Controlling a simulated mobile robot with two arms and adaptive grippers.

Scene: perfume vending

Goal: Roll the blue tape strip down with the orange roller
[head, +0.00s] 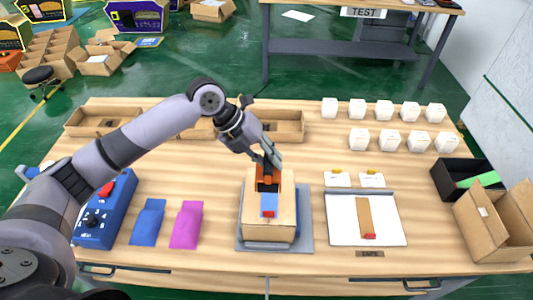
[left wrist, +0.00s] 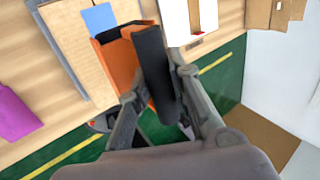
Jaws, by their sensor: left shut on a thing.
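The blue tape strip (head: 269,203) lies along the top of a cardboard box (head: 287,212), with a red piece (head: 268,214) at its near end. It also shows in the left wrist view (left wrist: 98,18). My left gripper (head: 270,160) is shut on the orange roller (head: 268,171) and holds it over the far part of the box, at the far end of the visible blue. The roller's orange body (left wrist: 118,66) shows in the left wrist view, beside a dark cylinder-like part. I cannot tell whether the roller touches the strip. My right gripper is not in view.
The box stands on a grey mat (head: 305,232). A white board (head: 340,225) with a brown strip lies right of it. Magenta (head: 187,225) and blue (head: 147,222) pieces and a blue machine (head: 118,208) are left. Several white boxes and an open carton (head: 490,225) are right.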

